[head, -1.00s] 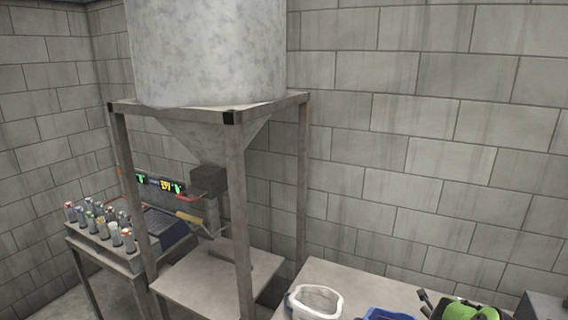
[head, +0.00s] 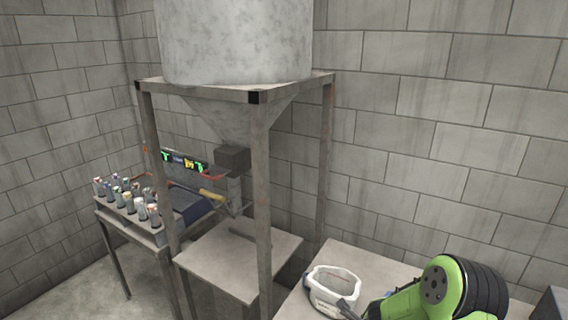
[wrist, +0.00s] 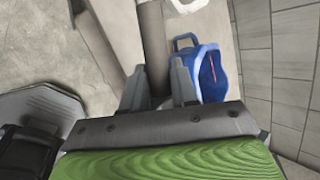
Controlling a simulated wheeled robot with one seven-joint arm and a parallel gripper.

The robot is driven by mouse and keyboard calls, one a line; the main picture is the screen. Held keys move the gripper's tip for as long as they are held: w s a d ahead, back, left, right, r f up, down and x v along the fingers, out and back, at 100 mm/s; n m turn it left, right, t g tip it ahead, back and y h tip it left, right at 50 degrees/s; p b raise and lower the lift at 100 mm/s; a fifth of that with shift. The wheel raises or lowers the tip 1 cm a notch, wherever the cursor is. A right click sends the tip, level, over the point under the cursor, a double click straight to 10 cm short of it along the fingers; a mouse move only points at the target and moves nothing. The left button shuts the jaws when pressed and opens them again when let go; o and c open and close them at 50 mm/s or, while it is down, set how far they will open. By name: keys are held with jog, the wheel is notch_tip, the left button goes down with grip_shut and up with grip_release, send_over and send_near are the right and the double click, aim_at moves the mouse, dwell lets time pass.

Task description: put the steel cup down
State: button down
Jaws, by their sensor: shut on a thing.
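In the head view my gripper (head: 347,309) is at the bottom edge, in front of the white container, and the cup cannot be made out there.
A white open container (head: 334,287) stands on the table (head: 358,262). A blue container (wrist: 208,72) is right of my fingers. A metal stand (head: 262,190) with a hopper and lower shelf (head: 215,265) stands left. Several capped tubes (head: 125,200) stand on a far-left table.

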jog(key=s+a+r+n+y, duration=0.1)
jog(key=s+a+n, duration=0.1)
jog(key=s+a, duration=0.4)
notch_tip(320, 180, down, 12)
jog(key=s+b, duration=0.2)
jog(key=b, duration=0.5)
jog(key=shift+s+a+f+b, duration=0.15)
jog(key=shift+s+a+b, duration=0.05)
jog(key=shift+s+b, duration=0.2)
jog(key=shift+w, duration=0.1)
jog(key=shift+a, duration=0.1)
